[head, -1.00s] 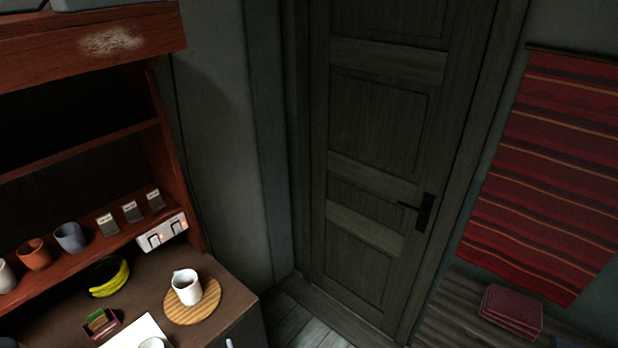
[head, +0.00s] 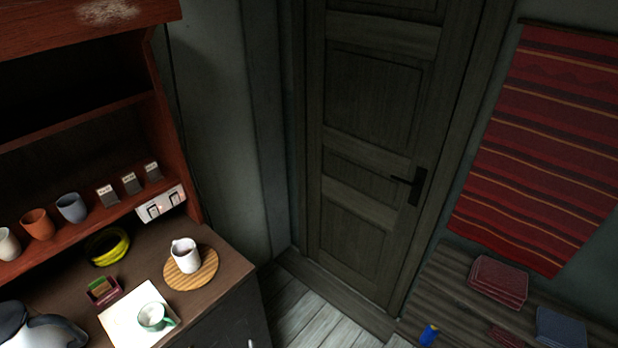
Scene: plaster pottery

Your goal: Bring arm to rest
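Neither of my grippers can be identified in the head view. A smooth grey and dark shape (head: 38,328) shows at the lower left corner, cut off by the frame edge; I cannot tell what it is. No fingertips show, so whether either gripper is open or shut is hidden.
A closed door (head: 375,110) stands mid-view. A bench (head: 450,290) holds folded cloths (head: 498,281). Floor (head: 310,318) is clear.

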